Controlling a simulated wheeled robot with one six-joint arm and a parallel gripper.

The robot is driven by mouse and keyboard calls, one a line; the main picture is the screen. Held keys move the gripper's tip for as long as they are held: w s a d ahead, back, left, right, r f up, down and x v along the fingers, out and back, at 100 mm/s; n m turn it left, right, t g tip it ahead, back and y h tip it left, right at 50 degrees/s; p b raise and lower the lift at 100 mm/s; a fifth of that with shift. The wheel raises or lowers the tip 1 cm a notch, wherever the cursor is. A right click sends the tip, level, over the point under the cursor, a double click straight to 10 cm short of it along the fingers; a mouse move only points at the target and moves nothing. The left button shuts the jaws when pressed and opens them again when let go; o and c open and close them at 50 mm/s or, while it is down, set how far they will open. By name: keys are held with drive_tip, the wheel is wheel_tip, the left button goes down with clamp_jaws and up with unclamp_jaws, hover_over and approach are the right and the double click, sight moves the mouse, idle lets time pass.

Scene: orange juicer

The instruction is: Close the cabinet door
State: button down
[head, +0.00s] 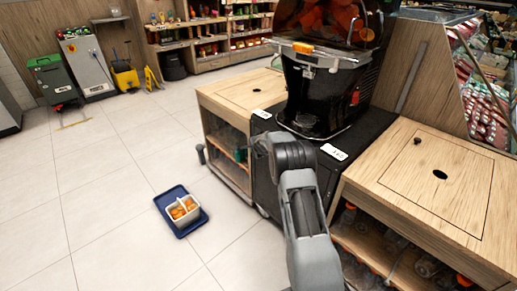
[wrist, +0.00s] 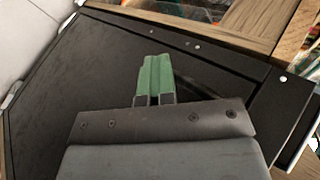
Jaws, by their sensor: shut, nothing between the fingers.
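The black cabinet (head: 264,182) stands under the juicer (head: 325,75), between two wooden counters. My arm crosses in front of it in the head view and hides much of its front. In the wrist view a flat black panel (wrist: 70,85), which looks like the cabinet door, fills most of the picture. My gripper (wrist: 156,62) has green fingertips pressed together, with nothing between them. The fingertips lie over the black panel; I cannot tell whether they touch it. How far the door stands open is not clear. The gripper is hidden in the head view.
A wooden counter (head: 243,90) with open shelves stands left of the cabinet, another (head: 440,180) on the right. A blue tray (head: 185,228) with a box of oranges (head: 183,208) lies on the floor to the left. The tiled floor around it is mostly clear.

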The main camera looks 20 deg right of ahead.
drive_tip(key=shift+w+d+r, duration=0.2)
drive_tip(key=shift+d+r, duration=0.15)
drive_tip(key=shift+d, duration=0.4)
drive_tip(key=shift+a, duration=0.1)
drive_tip(key=s+a+r+b, duration=0.2)
drive_tip(key=s+a+r, duration=0.4)
drive_tip(key=s+a, duration=0.3)
drive_tip(key=s+a+r+n+g+y+p, duration=0.1)
drive_tip(key=s+a+r+n+p, duration=0.15)
drive_tip(key=s+r+p, duration=0.45)
drive_tip(key=s+a+r+n+g+p, duration=0.1)
drive_tip(key=s+r+n+p, duration=0.3)
drive_tip(key=r, duration=0.5)
drive_tip(key=s+a+r+n+y+p, duration=0.1)
drive_tip(key=s+a+r+n+p, duration=0.2)
drive_tip(key=s+r, duration=0.4)
drive_tip(key=s+d+r+n+g+h+p, duration=0.1)
drive_tip(key=s+r+n+p, duration=0.3)
drive_tip(key=s, duration=0.5)
drive_tip(key=s+d+r+n+g+h+p, duration=0.1)
drive_tip(key=s+r+n+g+p, duration=0.1)
drive_tip(key=s+r+p, duration=0.4)
drive_tip(key=s+n+p, duration=0.1)
drive_tip(key=s, duration=0.2)
drive_tip(key=shift+d+r+n+g+h, duration=0.2)
drive_tip(key=shift+n+g+h, duration=0.1)
drive_tip(key=shift+n, duration=0.05)
